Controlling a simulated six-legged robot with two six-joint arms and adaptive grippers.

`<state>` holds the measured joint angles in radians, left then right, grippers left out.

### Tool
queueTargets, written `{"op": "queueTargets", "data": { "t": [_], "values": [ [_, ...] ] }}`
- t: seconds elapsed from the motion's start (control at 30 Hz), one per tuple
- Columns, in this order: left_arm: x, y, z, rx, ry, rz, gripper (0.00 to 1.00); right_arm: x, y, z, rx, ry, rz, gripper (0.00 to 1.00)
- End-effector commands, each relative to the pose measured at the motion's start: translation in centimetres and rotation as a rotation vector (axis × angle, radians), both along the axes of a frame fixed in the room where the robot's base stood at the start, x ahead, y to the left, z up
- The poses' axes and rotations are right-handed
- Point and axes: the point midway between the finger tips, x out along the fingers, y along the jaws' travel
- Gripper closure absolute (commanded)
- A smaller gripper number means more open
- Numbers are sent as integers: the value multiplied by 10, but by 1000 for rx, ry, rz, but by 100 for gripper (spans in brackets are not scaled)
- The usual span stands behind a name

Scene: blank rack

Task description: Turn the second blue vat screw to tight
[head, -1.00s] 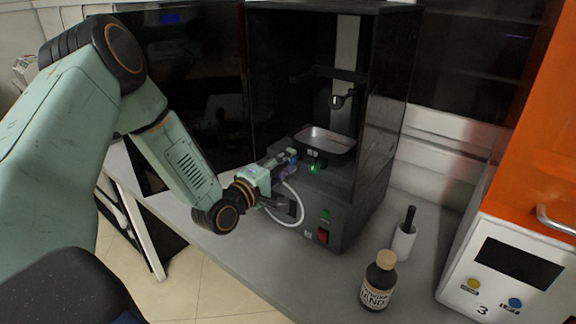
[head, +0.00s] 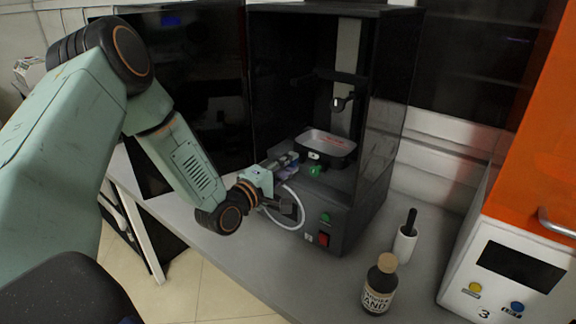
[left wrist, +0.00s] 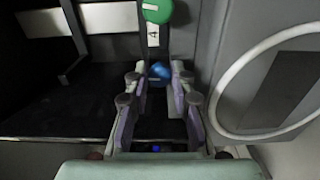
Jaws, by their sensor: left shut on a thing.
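The grey resin vat (head: 343,148) sits inside the open black printer (head: 345,210). A green screw (head: 316,170) shows at its front; the green screw (left wrist: 157,11) also shows at the top of the left wrist view. A blue screw (left wrist: 159,71) is between the fingertips of my left gripper (left wrist: 158,78), which is shut on it. In the head view my left gripper (head: 288,160) reaches in at the vat's front left and hides the blue screw. I cannot tell how tight the screw is. My right gripper is not in view.
A white cable (head: 298,205) loops beside my left gripper. A dark bottle (head: 379,284) and a white holder with a black handle (head: 405,240) stand right of the printer. An orange and white machine (head: 510,265) is at the far right. The bench front is clear.

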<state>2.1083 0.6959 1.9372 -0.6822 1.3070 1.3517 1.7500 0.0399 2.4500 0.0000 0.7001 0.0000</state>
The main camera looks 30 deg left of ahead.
Motion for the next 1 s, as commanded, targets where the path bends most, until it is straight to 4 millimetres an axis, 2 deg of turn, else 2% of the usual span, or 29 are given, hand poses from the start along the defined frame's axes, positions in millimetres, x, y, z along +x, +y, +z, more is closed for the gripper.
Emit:
{"op": "queueTargets", "data": {
  "t": [0.37,1.0],
  "values": [
    [1,2,2,123,-14,4,100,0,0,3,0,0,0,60],
    [2,2,4,708,-62,7,100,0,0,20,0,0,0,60]
  ]
}}
